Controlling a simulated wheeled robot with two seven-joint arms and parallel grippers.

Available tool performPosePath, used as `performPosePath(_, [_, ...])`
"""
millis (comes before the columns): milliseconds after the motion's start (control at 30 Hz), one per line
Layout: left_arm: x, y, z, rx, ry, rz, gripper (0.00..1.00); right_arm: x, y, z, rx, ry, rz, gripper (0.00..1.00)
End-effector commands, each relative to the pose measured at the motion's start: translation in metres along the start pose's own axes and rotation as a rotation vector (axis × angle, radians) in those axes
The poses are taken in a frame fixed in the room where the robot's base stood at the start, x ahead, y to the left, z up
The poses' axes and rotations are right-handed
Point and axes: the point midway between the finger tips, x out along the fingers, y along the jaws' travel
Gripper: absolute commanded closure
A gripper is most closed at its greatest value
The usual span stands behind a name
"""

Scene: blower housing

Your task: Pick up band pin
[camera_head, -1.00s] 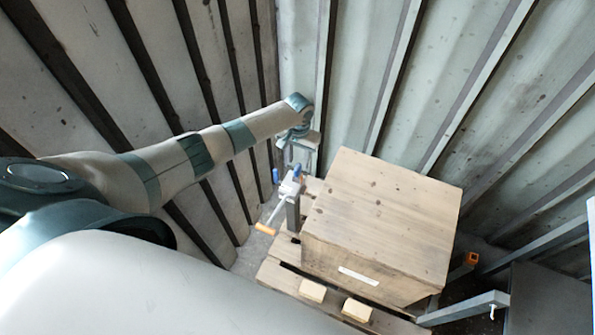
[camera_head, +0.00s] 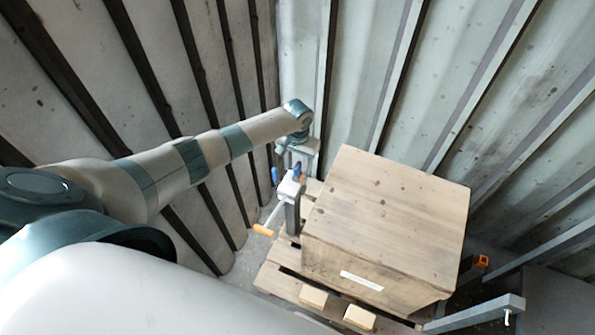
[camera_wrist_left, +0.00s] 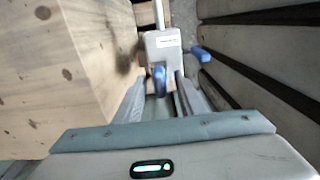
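A grey clamp-like device (camera_head: 291,187) with a crank and an orange handle (camera_head: 263,230) stands at the left of the wooden box. It carries two blue parts: one on top (camera_wrist_left: 158,80) and one at its side (camera_wrist_left: 200,54). I cannot tell for certain which part is the band pin; the top blue part is pin-like and upright. My left gripper (camera_wrist_left: 157,90) is open, its two grey fingers on either side of the top blue part. I see no clear contact. In the head view my left gripper (camera_head: 297,158) is just above the device. My right gripper is not in view.
The wooden box (camera_head: 390,215) with a white label stands on a pallet (camera_head: 275,280), close beside my left gripper. Ribbed metal walls (camera_head: 400,60) close in behind and at the left. A grey bar (camera_head: 475,314) and a small orange part (camera_head: 482,261) are at the right.

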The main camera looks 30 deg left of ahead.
Motion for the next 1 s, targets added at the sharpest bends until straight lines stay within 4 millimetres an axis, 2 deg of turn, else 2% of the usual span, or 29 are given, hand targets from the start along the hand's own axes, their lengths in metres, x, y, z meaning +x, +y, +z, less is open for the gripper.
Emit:
performPosePath(333, [-0.0005, 0.0, -0.0001, 0.0, 0.0, 0.0, 0.64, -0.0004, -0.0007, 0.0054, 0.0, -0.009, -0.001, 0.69])
performPosePath(367, [-0.0005, 0.0, -0.0001, 0.0, 0.0, 0.0, 0.66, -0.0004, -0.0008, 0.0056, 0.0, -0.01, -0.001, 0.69])
performPosePath(500, [-0.0004, 0.0, -0.0001, 0.0, 0.0, 0.0, 1.0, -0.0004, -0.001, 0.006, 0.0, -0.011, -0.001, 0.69])
performPosePath(1000, [-0.0064, 0.0001, -0.0006, 0.001, 0.002, 0.001, 1.0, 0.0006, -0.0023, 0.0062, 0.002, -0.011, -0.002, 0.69])
